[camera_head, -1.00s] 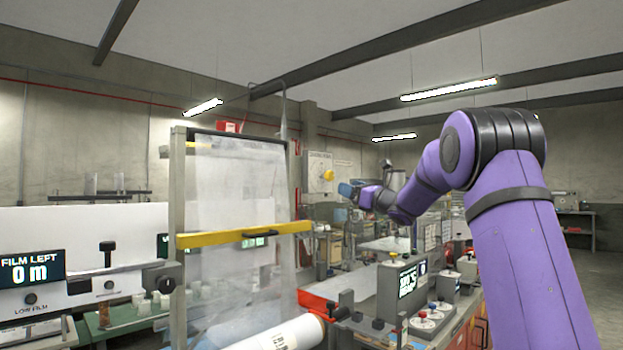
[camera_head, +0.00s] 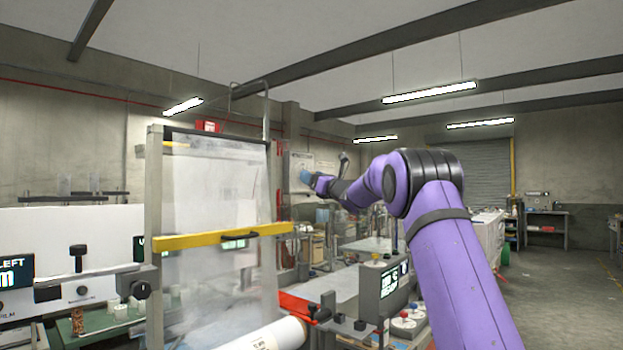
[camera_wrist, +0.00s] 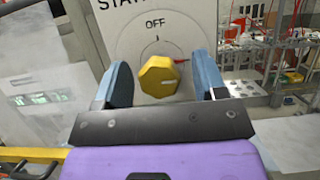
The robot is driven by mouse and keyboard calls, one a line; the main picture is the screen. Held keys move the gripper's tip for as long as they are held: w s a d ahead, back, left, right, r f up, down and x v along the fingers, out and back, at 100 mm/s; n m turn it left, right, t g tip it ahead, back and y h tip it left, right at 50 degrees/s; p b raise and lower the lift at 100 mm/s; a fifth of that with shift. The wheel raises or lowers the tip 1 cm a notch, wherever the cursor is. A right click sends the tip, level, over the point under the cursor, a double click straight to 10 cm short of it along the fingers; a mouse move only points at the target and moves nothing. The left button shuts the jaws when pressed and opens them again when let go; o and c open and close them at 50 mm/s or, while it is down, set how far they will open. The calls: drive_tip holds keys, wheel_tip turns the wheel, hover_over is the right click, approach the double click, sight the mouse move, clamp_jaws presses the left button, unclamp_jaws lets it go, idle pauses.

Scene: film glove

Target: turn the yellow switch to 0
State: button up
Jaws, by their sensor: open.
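The yellow switch (camera_wrist: 158,76) is a faceted knob on a white round dial on a light panel (camera_wrist: 207,15). The dial reads OFF at the top and has a red mark on its right side. A pale line on the knob points right and slightly down. My gripper (camera_wrist: 160,70) is open, with one blue finger on each side of the knob and gaps still visible between knob and fingers. In the head view, my gripper (camera_head: 306,178) is in front of the panel (camera_head: 301,160) and hides the knob.
A clear film sheet in a frame with a yellow bar (camera_head: 200,238) stands left of my arm. A bench with a dark display box (camera_head: 382,290) and a film roll (camera_head: 270,336) lies below. Open floor (camera_head: 560,290) is at the right.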

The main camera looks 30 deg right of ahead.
drive_tip(key=shift+w+r, duration=0.1)
drive_tip(key=shift+w, duration=0.1)
drive_tip(key=c, duration=0.9)
